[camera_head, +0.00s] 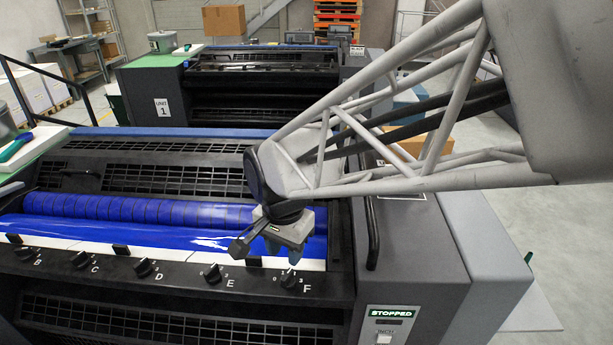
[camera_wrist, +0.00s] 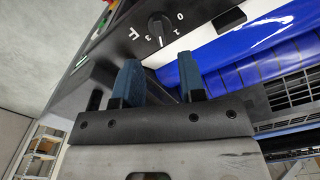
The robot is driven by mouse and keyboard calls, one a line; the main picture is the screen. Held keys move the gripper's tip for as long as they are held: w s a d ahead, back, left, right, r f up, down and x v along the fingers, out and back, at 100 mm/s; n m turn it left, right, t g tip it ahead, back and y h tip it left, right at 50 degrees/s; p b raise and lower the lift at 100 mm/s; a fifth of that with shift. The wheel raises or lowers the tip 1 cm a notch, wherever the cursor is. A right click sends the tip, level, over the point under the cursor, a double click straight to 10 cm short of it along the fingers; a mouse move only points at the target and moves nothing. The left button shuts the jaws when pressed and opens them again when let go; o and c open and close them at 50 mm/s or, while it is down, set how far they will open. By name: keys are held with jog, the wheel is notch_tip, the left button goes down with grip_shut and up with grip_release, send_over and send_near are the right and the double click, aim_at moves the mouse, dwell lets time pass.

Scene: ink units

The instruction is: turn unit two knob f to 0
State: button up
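Knob F is a black knob with a white pointer line on the front rail of the near press, at the right end of the knob row in the head view (camera_head: 289,282). In the wrist view knob F (camera_wrist: 160,27) is at the top, with 0, 1 and 3 around it; its pointer looks to lie between 1 and 3. My gripper (camera_head: 262,243) hangs above and slightly left of the knob in the head view. In the wrist view my gripper (camera_wrist: 157,72) shows two blue fingers apart, nothing between them. The fingertips are clear of the knob.
Knob E (camera_head: 212,275) and other knobs line the rail to the left. A blue ink roller (camera_head: 130,210) lies behind the rail. A display (camera_head: 390,314) reads STOPPED. A dark handle (camera_head: 371,235) rises right of the gripper. Unit 1 (camera_head: 163,108) stands behind.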

aim_at(287, 274)
jog(key=shift+f, duration=3.35)
grip_shut()
